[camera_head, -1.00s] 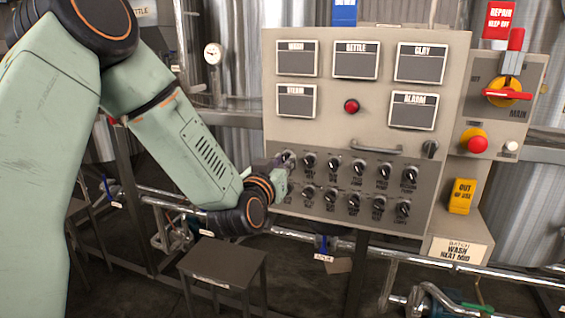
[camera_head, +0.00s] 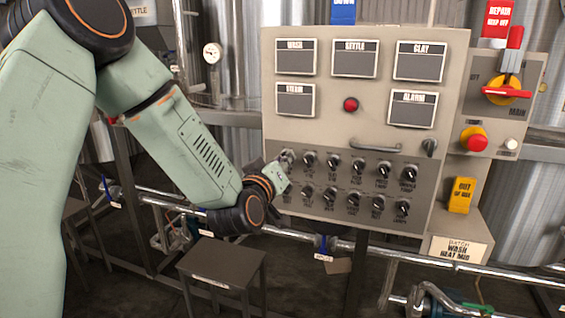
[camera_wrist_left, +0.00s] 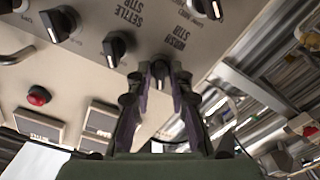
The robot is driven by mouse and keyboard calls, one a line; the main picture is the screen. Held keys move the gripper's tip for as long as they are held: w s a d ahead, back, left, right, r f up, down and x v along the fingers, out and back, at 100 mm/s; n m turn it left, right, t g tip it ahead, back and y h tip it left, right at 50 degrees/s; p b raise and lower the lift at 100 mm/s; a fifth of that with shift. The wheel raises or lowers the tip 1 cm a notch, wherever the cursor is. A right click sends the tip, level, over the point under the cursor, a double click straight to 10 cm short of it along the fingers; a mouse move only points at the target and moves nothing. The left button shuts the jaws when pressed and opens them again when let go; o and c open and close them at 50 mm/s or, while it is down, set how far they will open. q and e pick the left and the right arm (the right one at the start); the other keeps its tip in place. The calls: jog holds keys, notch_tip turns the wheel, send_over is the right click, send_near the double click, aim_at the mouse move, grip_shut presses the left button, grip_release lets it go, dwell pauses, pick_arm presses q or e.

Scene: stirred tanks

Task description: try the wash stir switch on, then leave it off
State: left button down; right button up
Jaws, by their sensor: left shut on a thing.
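The wash stir switch (camera_wrist_left: 160,69) is a black rotary knob at the left end of the upper knob row, beside the "WASH STIR" lettering in the left wrist view. My left gripper (camera_head: 287,157) is at this knob and largely hides it in the head view. In the left wrist view the fingers of my left gripper (camera_wrist_left: 161,78) sit one on each side of the knob, shut on it. The knob's pointer angle is hard to read between the fingers. My right gripper is not in view.
The settle stir knob (camera_wrist_left: 115,48) is close beside the gripped one. Several more knobs fill the two rows on the control panel (camera_head: 385,60). A red lamp (camera_head: 351,104) and a handle (camera_head: 375,147) sit above. A red-handled main switch (camera_head: 506,91) is at right.

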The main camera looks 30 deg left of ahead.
pick_arm(q)
jog(key=shift+w+a+r, duration=0.1)
jog(key=shift+r, duration=0.2)
jog(key=c, duration=1.5)
grip_release()
jog(key=shift+o, duration=0.3)
jog(key=shift+f, duration=0.1)
jog(key=shift+f, duration=0.1)
jog(key=v, duration=0.7)
jog(key=shift+s, duration=0.35)
